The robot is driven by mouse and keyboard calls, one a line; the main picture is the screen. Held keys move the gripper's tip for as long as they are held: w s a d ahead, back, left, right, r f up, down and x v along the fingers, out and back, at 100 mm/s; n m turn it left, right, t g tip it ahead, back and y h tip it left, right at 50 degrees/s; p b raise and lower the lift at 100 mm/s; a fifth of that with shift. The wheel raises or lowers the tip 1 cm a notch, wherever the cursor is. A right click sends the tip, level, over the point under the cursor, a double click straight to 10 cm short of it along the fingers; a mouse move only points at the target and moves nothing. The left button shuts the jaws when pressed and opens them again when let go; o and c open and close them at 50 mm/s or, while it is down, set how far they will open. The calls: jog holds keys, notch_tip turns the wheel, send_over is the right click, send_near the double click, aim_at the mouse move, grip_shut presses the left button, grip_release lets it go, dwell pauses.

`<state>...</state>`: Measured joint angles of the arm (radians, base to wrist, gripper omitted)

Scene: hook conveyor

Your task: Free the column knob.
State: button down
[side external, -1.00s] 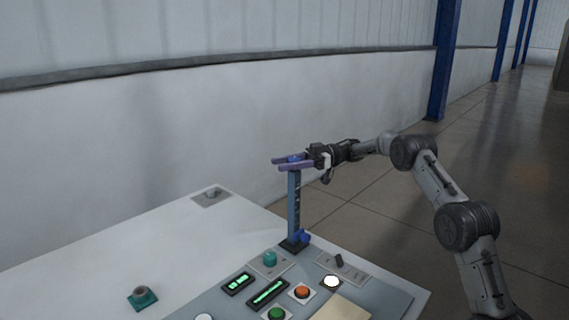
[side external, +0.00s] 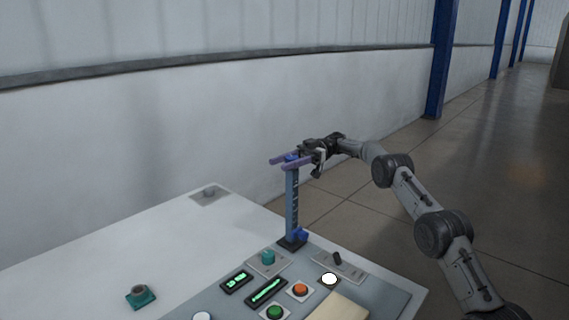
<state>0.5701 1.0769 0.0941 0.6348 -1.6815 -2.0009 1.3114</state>
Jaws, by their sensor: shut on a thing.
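A blue upright column (side external: 292,205) stands on a dark foot at the back of the control panel. A small blue knob (side external: 301,234) sticks out low on its right side, with nothing touching it. My gripper (side external: 279,163) is at the top of the column, its two purple fingers lying level on either side of a small blue top piece (side external: 292,156). It is shut on that piece, which is mostly hidden between the fingers. I cannot tell whether the top piece is a knob too.
The grey panel (side external: 225,305) carries a teal knob (side external: 268,257), a dark switch (side external: 337,258), lit displays (side external: 266,291) and several buttons in front of the column. A teal-based knob (side external: 141,296) and a grey plate (side external: 209,195) are on the white tabletop (side external: 120,250), otherwise clear.

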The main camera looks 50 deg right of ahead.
jog(key=shift+c, duration=1.8)
grip_release()
jog(key=shift+r+m+t, duration=0.1)
jog(key=shift+m+t, duration=0.2)
jog(key=shift+t, duration=0.2)
jog(key=shift+w+m+t, duration=0.15)
jog(key=shift+m+t, duration=0.45)
jog(key=shift+t, duration=0.3)
jog(key=m+t+h, duration=0.1)
jog(key=m+t, duration=0.1)
jog(key=t, duration=0.1)
jog(key=w+m+t+h, duration=0.1)
jog(key=m+t+h, duration=0.1)
jog(key=t, duration=0.1)
jog(key=shift+d+h, duration=0.2)
jog(key=shift+h, duration=0.1)
jog(key=s+d+m+t+h, duration=0.3)
jog(key=s+d, duration=0.5)
jog(key=s, duration=0.2)
jog(key=shift+s+d+m+t+h, duration=0.3)
jog(key=shift+d, duration=0.05)
